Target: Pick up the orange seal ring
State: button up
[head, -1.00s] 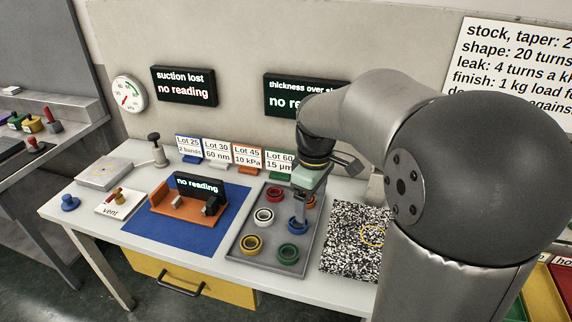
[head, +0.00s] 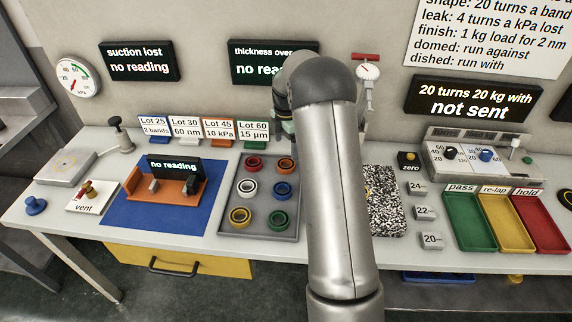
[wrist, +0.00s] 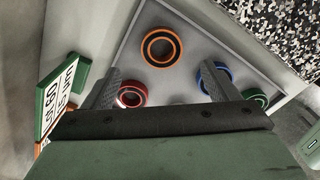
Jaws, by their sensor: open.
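The orange seal ring (head: 286,165) lies flat at the back right of the grey tray (head: 264,231). In the wrist view the orange ring (wrist: 161,63) lies ahead of my open gripper (wrist: 160,73), roughly centred between the fingers. Nothing is between the fingertips, and the tray surface is below them. In the head view my forearm hides the fingertips; only a pale green part of my gripper's body shows behind the tray. A red ring (wrist: 132,95) is near the left finger and a blue ring (wrist: 222,77) is by the right finger.
The tray also holds a white ring (head: 247,188), a yellow ring (head: 240,216) and a green ring (head: 279,219). Lot cards (head: 219,129) stand just behind the tray. A speckled black-and-white plate (head: 385,210) is to the right, and a blue mat (head: 125,212) to the left.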

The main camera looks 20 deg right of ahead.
aim_at(286, 161)
jog(key=shift+s+a+f+p, duration=0.1)
jog(key=shift+f+p, duration=0.35)
jog(key=shift+f, duration=1.5)
jog(key=shift+s+f+p, duration=0.1)
jog(key=shift+f+p, duration=0.35)
jog(key=shift+f, duration=1.5)
jog(key=c, duration=1.1)
